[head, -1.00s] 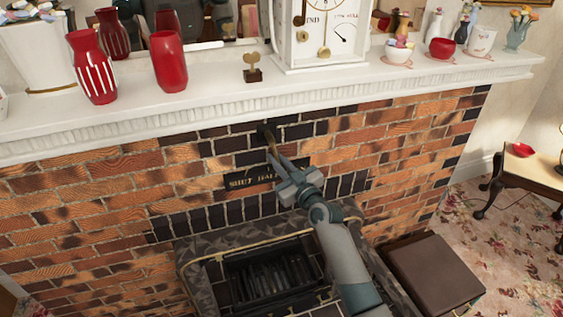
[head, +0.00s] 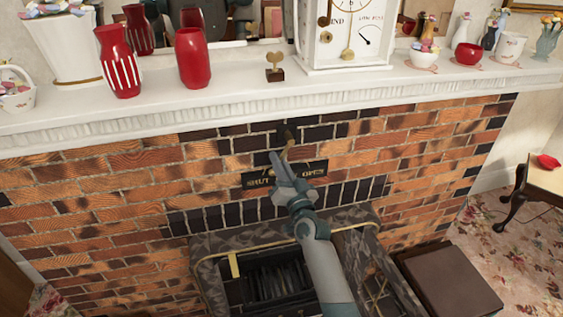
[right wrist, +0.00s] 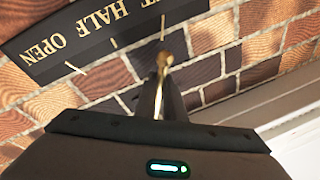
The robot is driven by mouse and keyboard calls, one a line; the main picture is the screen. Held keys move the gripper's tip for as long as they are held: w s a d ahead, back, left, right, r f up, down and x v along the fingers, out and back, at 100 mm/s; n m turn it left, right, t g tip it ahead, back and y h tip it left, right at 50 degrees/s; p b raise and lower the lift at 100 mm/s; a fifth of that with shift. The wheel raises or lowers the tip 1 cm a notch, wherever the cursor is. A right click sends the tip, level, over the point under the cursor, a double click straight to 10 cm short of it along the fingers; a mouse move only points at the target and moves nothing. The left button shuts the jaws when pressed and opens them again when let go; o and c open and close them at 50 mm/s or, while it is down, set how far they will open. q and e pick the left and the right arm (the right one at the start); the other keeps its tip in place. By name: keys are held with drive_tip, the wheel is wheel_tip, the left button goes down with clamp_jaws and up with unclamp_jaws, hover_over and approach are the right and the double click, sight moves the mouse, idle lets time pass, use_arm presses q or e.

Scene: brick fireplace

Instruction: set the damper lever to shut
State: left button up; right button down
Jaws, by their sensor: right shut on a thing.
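The brass damper lever (head: 288,146) hangs from a dark pivot on the brick chimney breast, just above a black label plate (head: 318,169). In the head view it leans slightly left, and my right gripper (head: 280,160) is shut on its lower part. My gripper hides the middle of the plate; SHUT shows at its left and OPEN at its right. In the right wrist view the lever (right wrist: 162,60) runs up from between the fingers, near the mark beside the T of SHUT. HALF and OPEN lie left on the plate (right wrist: 90,38). My left gripper is out of view.
The white mantel shelf (head: 200,115) overhangs above, with red vases (head: 192,60), a white clock (head: 345,40) and ornaments. Below are the firebox (head: 275,285) and its patterned surround. A brown box (head: 450,280) stands at right. The brick around the lever is bare.

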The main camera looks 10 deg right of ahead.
drive_tip(key=shift+a, duration=0.1)
idle(0.3)
drive_tip(key=c, duration=1.8)
unclamp_jaws()
drive_tip(key=shift+c, duration=0.2)
